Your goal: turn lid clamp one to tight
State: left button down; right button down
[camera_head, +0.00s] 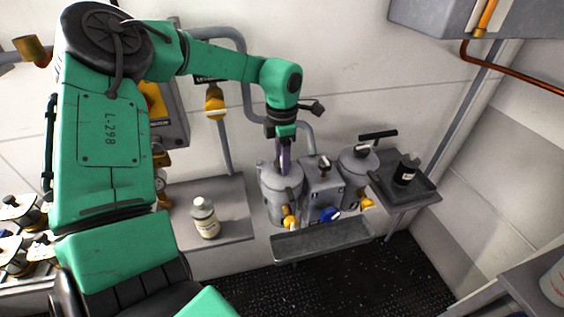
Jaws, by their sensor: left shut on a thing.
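My left arm reaches in from the left and bends down to the middle. Its gripper (284,166) points down at the lid of the left grey canister (281,205). The gripper is shut on the lid clamp there, which the fingers mostly hide, so its setting cannot be read. A grey box (322,187) with a small knob on top and a blue valve knob (330,214) stands to the right of this canister. My right gripper is not in view.
A grey trough (322,241) sits in front of the canisters. A white bottle (205,219) stands on a bench at the left. A dark jar (406,169) stands on a tray at the right. Yellow knobs (290,221) jut from the canister fronts. Dark deck floor lies below.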

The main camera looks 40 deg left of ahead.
pick_arm(q)
jog(key=m+b, duration=0.2)
jog(key=m, duration=0.1)
jog(key=shift+f+m, duration=0.15)
jog(key=shift+m, duration=0.15)
jog(key=m+b, duration=0.1)
jog(key=m, duration=0.2)
jog(key=shift+m+b, duration=0.3)
jog(key=shift+b, duration=0.1)
jog(key=m, duration=0.4)
jog(key=shift+m, duration=2.5)
jog(key=shift+r, duration=0.2)
jog(key=shift+c, duration=1.3)
grip_release()
notch_tip(320, 180, up, 14)
jog(key=b, duration=0.1)
jog(key=shift+r, duration=0.25)
